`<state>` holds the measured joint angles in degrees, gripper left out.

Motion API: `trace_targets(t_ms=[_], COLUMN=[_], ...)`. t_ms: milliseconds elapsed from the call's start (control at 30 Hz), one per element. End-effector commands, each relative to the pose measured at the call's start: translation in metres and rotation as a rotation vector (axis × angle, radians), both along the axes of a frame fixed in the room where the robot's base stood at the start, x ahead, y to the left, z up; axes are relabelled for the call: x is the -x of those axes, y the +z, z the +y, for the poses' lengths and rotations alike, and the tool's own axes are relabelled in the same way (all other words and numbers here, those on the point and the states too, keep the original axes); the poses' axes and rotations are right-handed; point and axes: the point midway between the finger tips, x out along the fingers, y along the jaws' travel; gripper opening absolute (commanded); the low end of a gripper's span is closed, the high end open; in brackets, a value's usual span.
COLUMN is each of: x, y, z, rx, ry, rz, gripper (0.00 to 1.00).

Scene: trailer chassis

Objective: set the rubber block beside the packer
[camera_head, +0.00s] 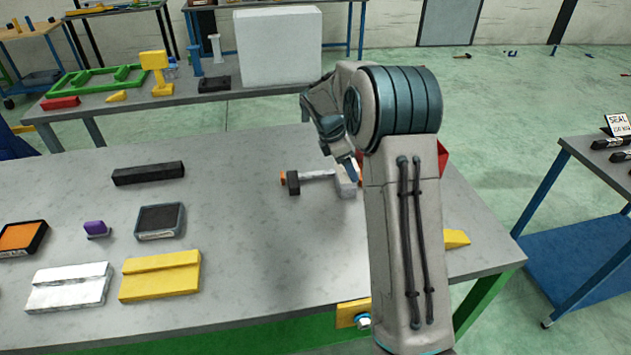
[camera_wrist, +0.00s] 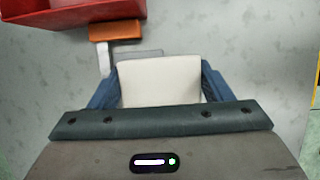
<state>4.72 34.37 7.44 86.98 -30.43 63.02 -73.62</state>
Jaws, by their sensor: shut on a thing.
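My gripper (camera_head: 347,172) is low over the near grey table, partly hidden by my arm. In the wrist view its blue fingers (camera_wrist: 160,78) are shut on a pale cream block (camera_wrist: 160,88), one finger on each side. A pale block-like part (camera_head: 346,188) shows below the gripper in the head view. I cannot tell whether the held block touches the table, or whether it is the rubber block. No label marks the packer. A long black bar (camera_head: 148,173) lies at the table's back left.
A dark-headed tool with a pale handle (camera_head: 318,174) lies left of my gripper. A red bin (camera_wrist: 70,12) and an orange piece (camera_wrist: 116,30) are close ahead in the wrist view. Yellow (camera_head: 160,275) and white (camera_head: 68,288) blocks lie front left.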

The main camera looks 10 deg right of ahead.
Motion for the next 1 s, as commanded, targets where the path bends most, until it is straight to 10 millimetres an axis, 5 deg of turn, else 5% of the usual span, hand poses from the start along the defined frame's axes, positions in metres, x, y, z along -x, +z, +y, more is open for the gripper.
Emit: trace_targets(t_ms=[200, 400, 1000], x=[-0.023, -0.035, -0.037], y=[-0.029, -0.046, -0.090], z=[0.047, 0.072, 0.076], rx=[-0.001, 0.000, -0.001], ry=[0.002, 0.000, -0.003], rz=[0.002, 0.000, -0.001], gripper=[0.45, 0.45, 0.45])
